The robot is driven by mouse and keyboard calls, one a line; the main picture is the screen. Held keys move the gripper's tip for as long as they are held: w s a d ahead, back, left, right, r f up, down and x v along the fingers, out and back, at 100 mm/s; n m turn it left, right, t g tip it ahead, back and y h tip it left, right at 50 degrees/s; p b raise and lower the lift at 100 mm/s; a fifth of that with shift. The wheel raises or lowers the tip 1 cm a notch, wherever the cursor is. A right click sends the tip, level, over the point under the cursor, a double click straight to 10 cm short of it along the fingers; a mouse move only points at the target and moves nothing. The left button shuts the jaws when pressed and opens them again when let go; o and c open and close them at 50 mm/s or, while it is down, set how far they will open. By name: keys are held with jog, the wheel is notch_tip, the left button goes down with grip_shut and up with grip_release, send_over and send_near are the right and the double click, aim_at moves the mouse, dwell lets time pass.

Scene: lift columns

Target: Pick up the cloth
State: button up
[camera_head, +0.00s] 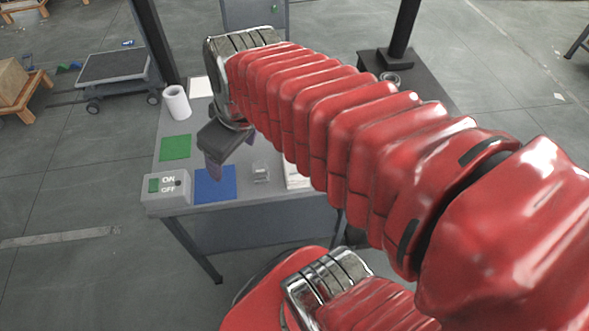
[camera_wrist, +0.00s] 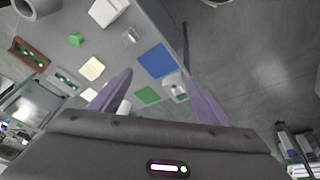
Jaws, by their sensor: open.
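Flat squares lie on the grey table: a blue one (camera_head: 215,184), a green one (camera_head: 176,148) and a whitish one (camera_head: 201,87). I cannot tell for sure which is the cloth. In the wrist view the blue square (camera_wrist: 157,62), green square (camera_wrist: 148,96) and cream square (camera_wrist: 92,68) also show. My gripper (camera_head: 214,165) is above the table near the blue and green squares. Its purple fingers are spread apart in the wrist view (camera_wrist: 158,78), with nothing between them. The blue square shows just beyond the fingertips.
A grey ON/OFF switch box (camera_head: 166,192) stands at the table's front left corner. A white paper roll (camera_head: 177,102) stands at the left edge. A small clear object (camera_head: 260,172) and a white box (camera_head: 297,176) are right of the blue square. A dark post rises behind the table.

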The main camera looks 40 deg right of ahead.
jog(key=o, duration=0.7)
jog(key=d+f+n, duration=0.1)
jog(key=d, duration=0.2)
jog(key=w+d+f+n+g, duration=0.1)
jog(key=d, duration=0.3)
jog(key=d+f+n+y, duration=0.1)
jog(key=d+n, duration=0.1)
jog(key=d, duration=0.1)
jog(key=shift+w+d+f+g, duration=0.2)
jog(key=shift+f+g, duration=0.2)
jog(key=shift+o, duration=0.2)
jog(key=s+d+f+n+y, duration=0.1)
jog(key=d+f+n, duration=0.1)
jog(key=d, duration=0.4)
jog(key=s+d+f+n+y, duration=0.1)
jog(key=s+d+f+n, duration=0.1)
jog(key=d, duration=0.5)
jog(key=shift+f+n+y, duration=0.4)
jog(key=shift+f, duration=0.5)
send_near(296, 170)
jog(key=f, duration=0.1)
jog(key=w+f, duration=0.1)
jog(key=f, duration=0.1)
jog(key=shift+a, duration=0.15)
jog(key=shift+w+x, duration=0.15)
jog(key=shift+x, duration=1.1)
jog(key=shift+w+x, duration=0.1)
jog(key=shift+x, duration=1.15)
